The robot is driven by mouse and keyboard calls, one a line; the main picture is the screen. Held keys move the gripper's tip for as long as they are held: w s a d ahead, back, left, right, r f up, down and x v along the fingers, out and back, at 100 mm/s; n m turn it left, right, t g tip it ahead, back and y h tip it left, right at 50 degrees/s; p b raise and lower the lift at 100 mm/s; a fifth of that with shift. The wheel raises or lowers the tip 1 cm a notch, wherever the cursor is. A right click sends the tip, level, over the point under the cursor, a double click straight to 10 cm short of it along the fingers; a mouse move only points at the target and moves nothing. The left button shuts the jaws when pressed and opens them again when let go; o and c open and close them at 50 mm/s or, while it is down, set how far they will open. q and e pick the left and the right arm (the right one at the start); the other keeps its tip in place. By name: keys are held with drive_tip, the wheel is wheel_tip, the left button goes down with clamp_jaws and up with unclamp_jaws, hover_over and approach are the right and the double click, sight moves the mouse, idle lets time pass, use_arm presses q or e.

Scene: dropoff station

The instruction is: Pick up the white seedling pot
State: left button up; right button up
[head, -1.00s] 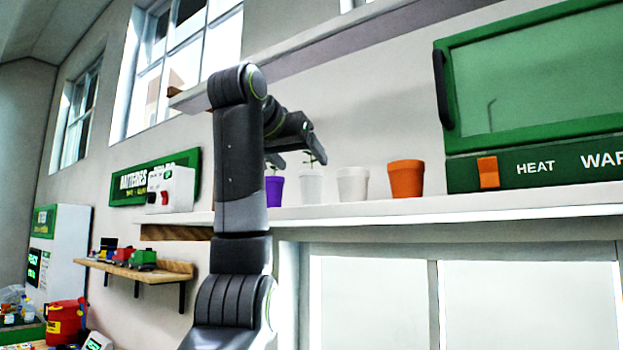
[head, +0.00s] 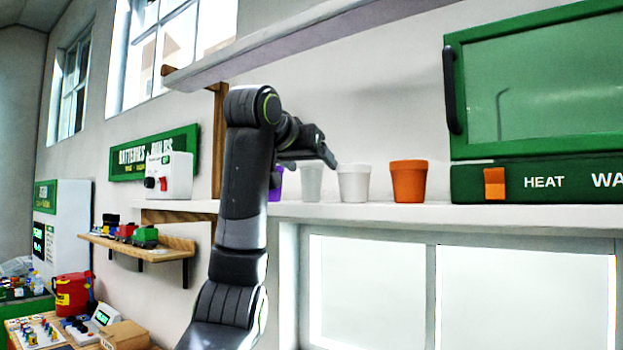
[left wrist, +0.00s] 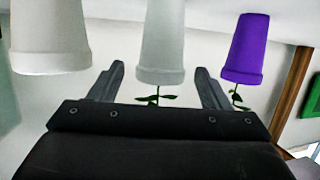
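The white seedling pot (head: 311,184) stands upright on the long white shelf (head: 450,211). It is between a purple pot (head: 276,185) and another white pot (head: 354,183). My left gripper (head: 307,166) is at the pots' rim height and hides the seedling in the head view. In the left wrist view, which is upside down, the seedling pot (left wrist: 161,45) and its green sprout appear between the open fingers of the left gripper (left wrist: 160,70). I cannot tell whether the fingers touch it. My right gripper is not in view.
An orange pot (head: 408,181) stands right of the white pots, then a green warming cabinet (head: 535,184). The purple pot with a sprout (left wrist: 246,48) is close to one finger. An upper shelf (head: 300,38) overhangs the row.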

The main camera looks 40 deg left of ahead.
use_arm(q)
drive_tip(key=c, duration=1.1)
drive_tip(key=shift+o, duration=0.2)
drive_tip(key=shift+r, duration=0.1)
wheel_tip(320, 180, up, 8)
drive_tip(key=shift+d+r+p, duration=0.1)
drive_tip(key=shift+r+p, duration=0.1)
drive_tip(key=shift+p, duration=0.3)
drive_tip(key=shift+r, duration=0.7)
